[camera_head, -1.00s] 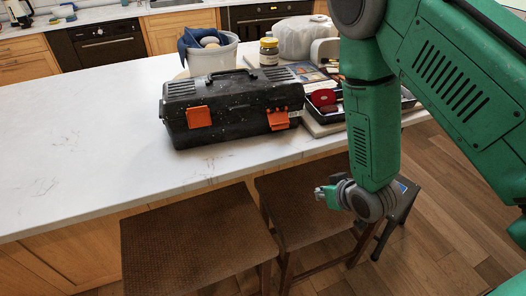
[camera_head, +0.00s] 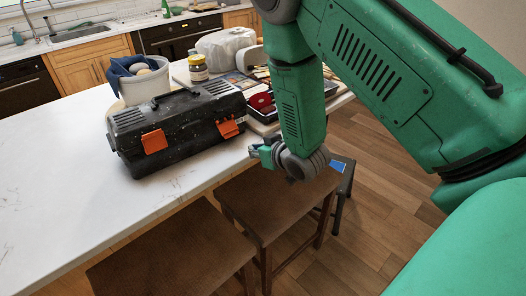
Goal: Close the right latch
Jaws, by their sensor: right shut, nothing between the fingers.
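A black toolbox (camera_head: 185,136) with a closed lid stands near the front edge of the white counter. It has two orange latches on its front. The right latch (camera_head: 229,128) slants outward at its lower end; I cannot tell whether it is fastened. The left latch (camera_head: 154,141) hangs on the front face. My right gripper (camera_head: 255,151) is shut and empty, to the right of and below the right latch, apart from it, near the counter's edge. My left gripper is not in view.
The white counter (camera_head: 50,180) is clear left of the toolbox. A bucket (camera_head: 143,88) with a blue cloth and a jar (camera_head: 198,68) stand behind it. A tray with a red item (camera_head: 262,100) lies to its right. Stools (camera_head: 275,190) stand below the edge.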

